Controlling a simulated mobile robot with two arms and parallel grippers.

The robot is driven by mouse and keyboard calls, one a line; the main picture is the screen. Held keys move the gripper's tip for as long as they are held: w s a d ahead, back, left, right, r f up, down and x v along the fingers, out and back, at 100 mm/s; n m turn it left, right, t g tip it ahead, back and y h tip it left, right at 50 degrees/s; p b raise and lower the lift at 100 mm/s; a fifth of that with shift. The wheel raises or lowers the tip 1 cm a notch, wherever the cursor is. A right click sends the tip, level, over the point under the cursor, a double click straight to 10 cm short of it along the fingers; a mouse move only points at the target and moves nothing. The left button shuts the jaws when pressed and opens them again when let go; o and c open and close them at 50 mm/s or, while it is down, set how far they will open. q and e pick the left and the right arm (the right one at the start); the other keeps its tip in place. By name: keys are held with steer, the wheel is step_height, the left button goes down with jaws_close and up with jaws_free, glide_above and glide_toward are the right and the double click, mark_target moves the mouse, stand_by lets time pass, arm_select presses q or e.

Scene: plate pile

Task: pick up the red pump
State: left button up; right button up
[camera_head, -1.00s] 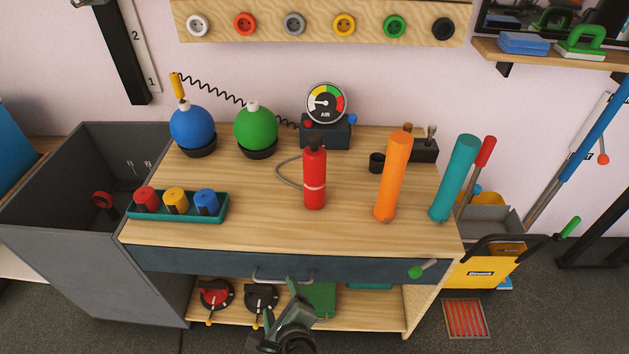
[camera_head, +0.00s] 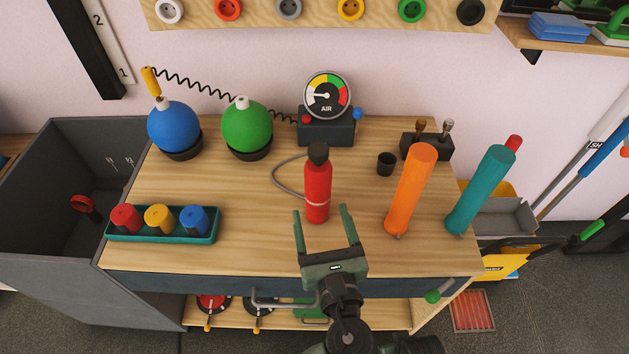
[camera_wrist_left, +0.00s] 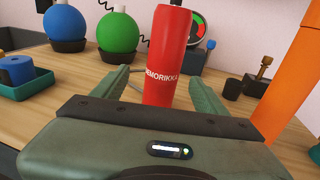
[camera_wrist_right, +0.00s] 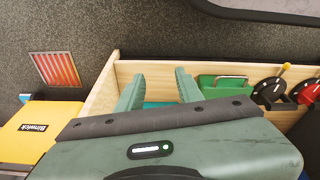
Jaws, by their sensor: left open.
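The red pump (camera_head: 318,190) is a red cylinder with a black cap and a grey hose, standing upright on the wooden workbench (camera_head: 250,240). My left gripper (camera_head: 322,211) is open over the bench's front part, its fingers pointing at the pump. In the left wrist view the pump (camera_wrist_left: 168,60), with white lettering, shows between the spread fingers (camera_wrist_left: 160,78); I cannot tell whether they touch it. My right gripper (camera_wrist_right: 158,84) is open and empty in the right wrist view, facing the lower shelf (camera_wrist_right: 150,70).
An orange cylinder (camera_head: 411,190) and a teal cylinder (camera_head: 480,190) stand right of the pump. A gauge box (camera_head: 326,130) is behind it, with green (camera_head: 247,128) and blue (camera_head: 174,128) balls back left. A teal tray (camera_head: 163,237) of knobs lies left.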

mark_target(321, 202)
arm_select(q)
steer(key=shift+x, duration=0.8)
steer(key=x, duration=0.2)
steer(key=b+x, duration=0.1)
steer(key=x, duration=0.2)
steer(key=shift+w+d, duration=0.2)
arm_select(e)
steer(key=v, duration=0.3)
steer(key=shift+w+a+r, duration=0.1)
steer(key=shift+w+r, duration=0.2)
steer(key=shift+w, duration=0.05)
arm_select(q)
steer(key=shift+r, duration=0.1)
jaws_close()
steer(key=shift+r, duration=0.1)
